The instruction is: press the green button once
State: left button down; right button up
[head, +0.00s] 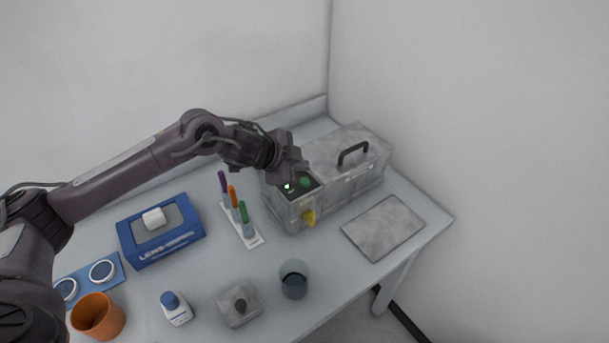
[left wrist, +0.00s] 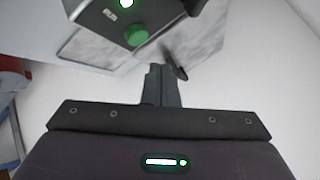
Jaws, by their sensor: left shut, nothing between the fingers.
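The green button (head: 304,182) is a round knob on the dark top panel of the grey interferometer (head: 290,213). A small lit green lamp (head: 288,187) is left of it. In the left wrist view the green button (left wrist: 136,36) shows just beyond my fingertips, with the bright lamp (left wrist: 126,3) above it. My left gripper (head: 297,167) is above the panel, close to the button. In the left wrist view the fingers (left wrist: 158,70) are shut together and empty. A gap shows between them and the button in that view. My right gripper is not in view.
A yellow knob (head: 309,218) is on the interferometer's front and a black handle (head: 353,152) on its lid. A pen rack (head: 248,238), a blue lens box (head: 160,240), a dark cup (head: 294,280) and a grey plate (head: 383,227) stand around it.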

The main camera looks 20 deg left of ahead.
aim_at(300, 183)
pick_arm(q)
jog(key=shift+r+p, duration=1.15)
jog(key=shift+r, duration=0.45)
jog(key=shift+f, duration=0.1)
